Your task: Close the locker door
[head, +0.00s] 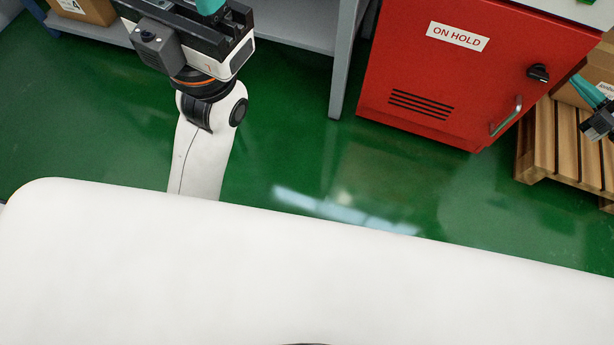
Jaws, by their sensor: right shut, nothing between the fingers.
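The red locker door (420,75) stands at the upper right, with a white "ON HOLD" label, black vent slots, a black knob (538,73) and a metal bar handle (506,116). It looks flush or nearly flush with the locker front; I cannot tell whether a small gap is left. My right gripper (584,88) comes in at the right edge, its teal fingers shut and empty, to the right of the knob and handle and apart from them in the picture. My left gripper (210,5) is at the top left, with its fingers mostly cut off by the frame.
A wooden pallet (545,145) with cardboard boxes (598,72) stands right of the locker, behind my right gripper. A grey shelf or bench frame (346,60) stands left of the locker. A cardboard box (88,10) is at the top left. The green floor before the locker is clear.

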